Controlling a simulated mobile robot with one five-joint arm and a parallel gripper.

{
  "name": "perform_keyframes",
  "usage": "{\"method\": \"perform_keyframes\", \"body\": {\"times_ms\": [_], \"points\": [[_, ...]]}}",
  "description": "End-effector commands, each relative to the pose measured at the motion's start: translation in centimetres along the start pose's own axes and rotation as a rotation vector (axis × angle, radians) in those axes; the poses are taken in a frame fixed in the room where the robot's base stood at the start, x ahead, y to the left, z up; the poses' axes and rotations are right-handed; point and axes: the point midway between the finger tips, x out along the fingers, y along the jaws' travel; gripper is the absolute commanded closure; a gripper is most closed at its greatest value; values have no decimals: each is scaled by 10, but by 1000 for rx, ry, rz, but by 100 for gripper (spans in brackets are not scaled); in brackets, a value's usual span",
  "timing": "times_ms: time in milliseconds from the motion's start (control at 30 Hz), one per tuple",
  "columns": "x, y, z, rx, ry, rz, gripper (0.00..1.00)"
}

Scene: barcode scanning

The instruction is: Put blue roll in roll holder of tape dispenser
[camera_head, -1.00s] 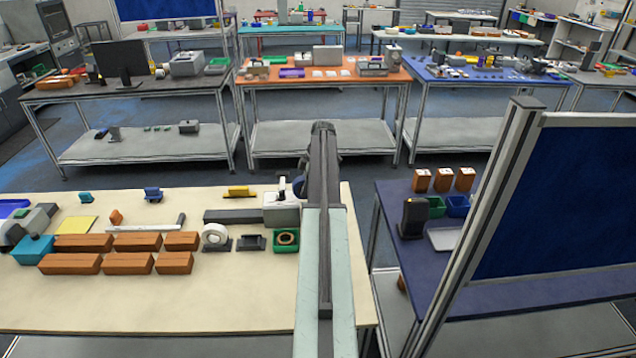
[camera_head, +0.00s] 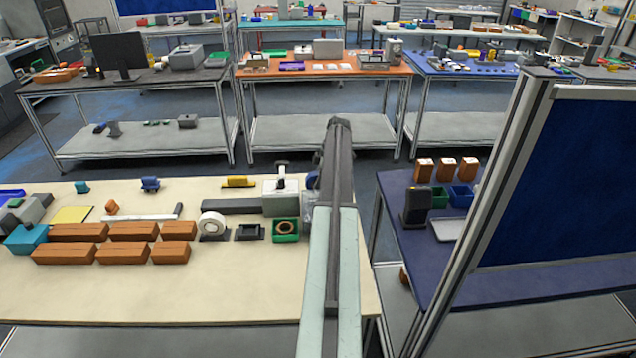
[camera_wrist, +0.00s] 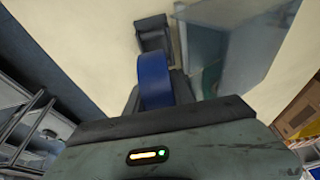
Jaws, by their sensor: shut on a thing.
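The blue roll (camera_wrist: 154,80) stands on edge between the dark fingers of my gripper (camera_wrist: 157,92) in the wrist view. My gripper is shut on it. Beyond it, a small black object (camera_wrist: 152,33) lies on the cream tabletop; I cannot tell whether it is the tape dispenser. A white roll (camera_head: 212,221) stands on a dark base on the table, beside a low black holder (camera_head: 249,232) that looks empty. I cannot tell which of these is the tape dispenser.
A green bin (camera_head: 286,238) with a brown ring and a white device (camera_head: 281,198) stand left of my arm. A translucent panel (camera_wrist: 223,45) is close on the right in the wrist view. Brown boxes (camera_head: 78,231) fill the left; the table front (camera_head: 150,293) is clear.

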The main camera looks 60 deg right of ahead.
Motion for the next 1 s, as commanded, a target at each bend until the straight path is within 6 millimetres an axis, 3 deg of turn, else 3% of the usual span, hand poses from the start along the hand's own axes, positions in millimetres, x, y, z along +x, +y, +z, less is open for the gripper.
{"method": "perform_keyframes", "body": {"times_ms": [33,400,800,833,900,1000], "points": [[12,0,4,0,0,0,100],[50,0,15,0,0,0,100],[54,0,16,-1,0,0,100],[54,0,16,-1,0,0,63],[54,0,16,-1,0,0,46],[54,0,16,-1,0,0,46]]}}
